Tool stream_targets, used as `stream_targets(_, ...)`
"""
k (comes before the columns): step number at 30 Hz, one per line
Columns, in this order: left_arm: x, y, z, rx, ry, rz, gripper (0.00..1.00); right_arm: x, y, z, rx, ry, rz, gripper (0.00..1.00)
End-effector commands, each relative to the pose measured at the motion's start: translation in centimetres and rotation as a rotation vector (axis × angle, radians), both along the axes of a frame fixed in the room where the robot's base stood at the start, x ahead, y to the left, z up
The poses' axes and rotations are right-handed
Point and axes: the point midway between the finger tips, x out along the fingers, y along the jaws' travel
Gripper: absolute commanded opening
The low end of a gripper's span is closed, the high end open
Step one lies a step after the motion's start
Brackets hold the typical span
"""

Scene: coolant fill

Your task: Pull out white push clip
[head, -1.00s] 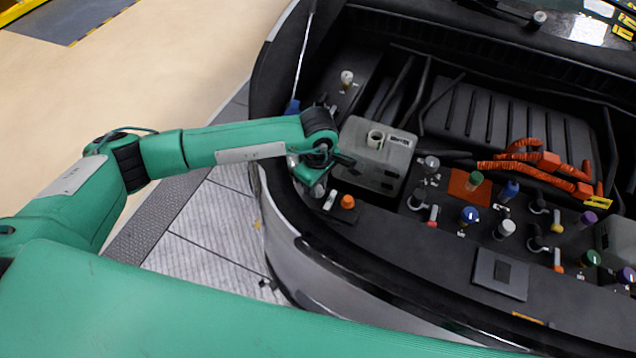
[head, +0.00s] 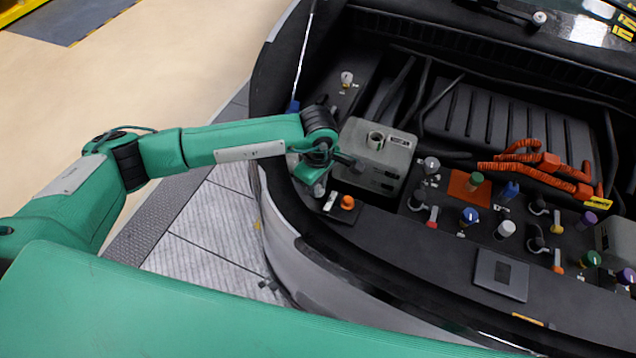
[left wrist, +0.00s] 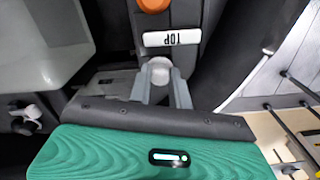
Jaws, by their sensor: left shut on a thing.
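My left gripper (head: 319,188) is over the front left rim of the engine bay, left of the reservoir. In the left wrist view the fingers of my left gripper (left wrist: 160,88) are closed around a white push clip (left wrist: 159,68). Only the pale round top of the clip shows between the fingertips; its lower part is hidden. In the head view the clip is not clear to see behind the gripper. My right gripper is not in view.
The translucent reservoir (head: 374,158) stands just right of the gripper. Several coloured caps and orange cables (head: 540,165) fill the bay farther right.

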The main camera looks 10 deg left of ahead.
Motion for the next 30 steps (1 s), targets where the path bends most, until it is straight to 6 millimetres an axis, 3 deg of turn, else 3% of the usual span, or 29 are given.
stream_targets(30, 0.0, 0.0, 4.2, 0.000, 0.000, 0.000, 0.05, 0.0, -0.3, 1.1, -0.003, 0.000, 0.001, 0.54)
